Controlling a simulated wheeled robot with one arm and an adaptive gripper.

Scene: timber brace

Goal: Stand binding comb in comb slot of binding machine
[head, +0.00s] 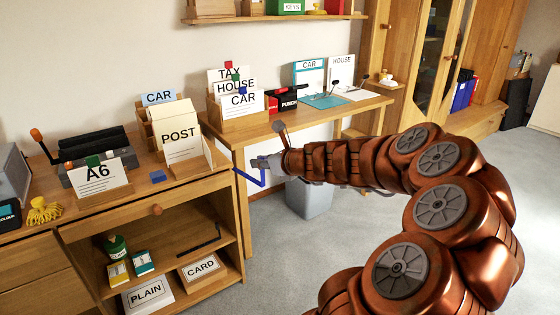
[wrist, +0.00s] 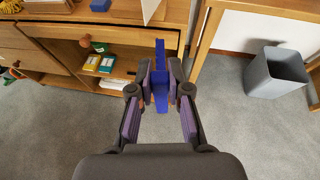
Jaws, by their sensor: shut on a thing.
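My gripper (head: 262,165) is shut on a blue binding comb (head: 243,177), out past the right end of the wooden cabinet and in front of the desk. In the wrist view, the comb (wrist: 160,75) stands between the two fingers of my gripper (wrist: 160,88) and sticks out beyond their tips. A dark machine with an orange-knobbed lever, seemingly the binding machine (head: 98,154), stands at the back left of the cabinet top, well apart from the comb. The A6 card holder partly covers its front. I cannot make out the comb slot.
The A6 holder (head: 103,184), a blue block (head: 158,176) and the POST holder (head: 180,133) stand on the cabinet top (head: 140,192). A grey bin (head: 310,198) stands on the floor under the desk. The front floor is clear.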

